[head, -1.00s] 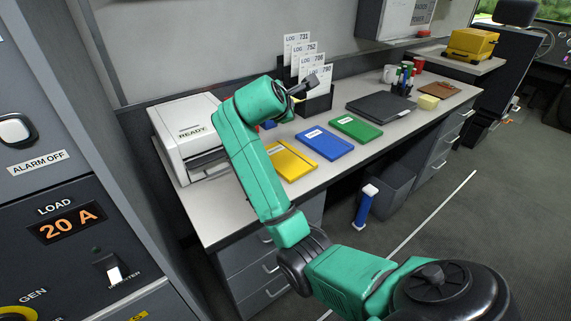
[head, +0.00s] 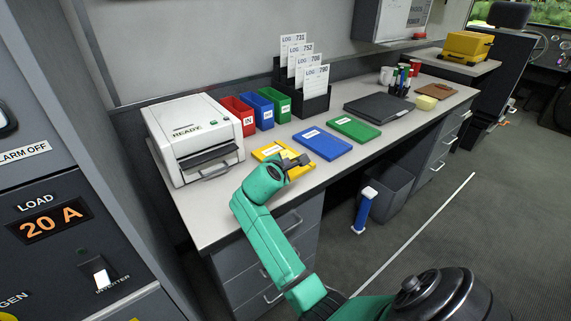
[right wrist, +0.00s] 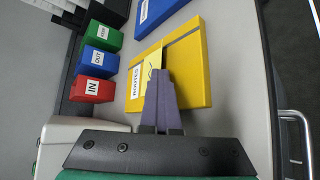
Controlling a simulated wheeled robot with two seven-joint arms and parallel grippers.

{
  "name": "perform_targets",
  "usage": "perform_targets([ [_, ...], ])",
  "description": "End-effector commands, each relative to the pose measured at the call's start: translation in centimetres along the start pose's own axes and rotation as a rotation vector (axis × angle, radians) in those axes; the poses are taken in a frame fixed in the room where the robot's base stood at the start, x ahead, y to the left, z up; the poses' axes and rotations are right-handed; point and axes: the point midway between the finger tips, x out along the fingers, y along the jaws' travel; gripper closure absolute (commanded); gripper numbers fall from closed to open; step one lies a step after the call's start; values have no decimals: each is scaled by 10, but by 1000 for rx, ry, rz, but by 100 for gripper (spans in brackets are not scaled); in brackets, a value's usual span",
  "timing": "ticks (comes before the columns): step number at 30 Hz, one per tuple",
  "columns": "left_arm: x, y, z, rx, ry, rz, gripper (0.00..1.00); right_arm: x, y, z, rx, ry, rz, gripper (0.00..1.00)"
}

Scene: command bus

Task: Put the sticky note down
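The sticky note (right wrist: 151,62) is a small pale yellow sheet with a dark pen mark, at my right fingertips in the right wrist view. My right gripper (right wrist: 158,72) is shut on its edge. The note is over the yellow folder (right wrist: 187,70), beside its white label; I cannot tell whether it touches the folder. In the head view my right gripper (head: 297,163) is over the near right part of the yellow folder (head: 268,152), and the note cannot be made out there. My left gripper is not in view.
A blue folder (head: 322,143) and a green folder (head: 354,129) lie to the right. Red, blue and green bins (head: 264,110) stand behind, and a white printer (head: 190,125) at left. A pale yellow block (head: 426,103) lies farther right. The desk's front edge is close.

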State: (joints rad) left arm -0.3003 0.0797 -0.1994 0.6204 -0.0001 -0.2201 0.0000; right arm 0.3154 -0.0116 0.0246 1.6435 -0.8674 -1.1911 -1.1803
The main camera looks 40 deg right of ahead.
Motion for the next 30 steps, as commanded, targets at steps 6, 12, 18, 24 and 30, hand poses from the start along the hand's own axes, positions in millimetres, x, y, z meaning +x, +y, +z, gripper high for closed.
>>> perform_targets([
  [6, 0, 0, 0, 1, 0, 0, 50, 0, 0, 0, 0, 0, 0, 90],
  [12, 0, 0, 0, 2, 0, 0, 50, -3, 1, 0, 0, 0, 0, 90],
  [18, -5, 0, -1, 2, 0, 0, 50, -39, 1, 0, 0, 3, 1, 90],
  [24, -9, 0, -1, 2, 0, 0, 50, -93, 1, 0, 2, 4, 1, 90],
  [30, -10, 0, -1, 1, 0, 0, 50, -119, 1, 0, 1, 0, 0, 90],
])
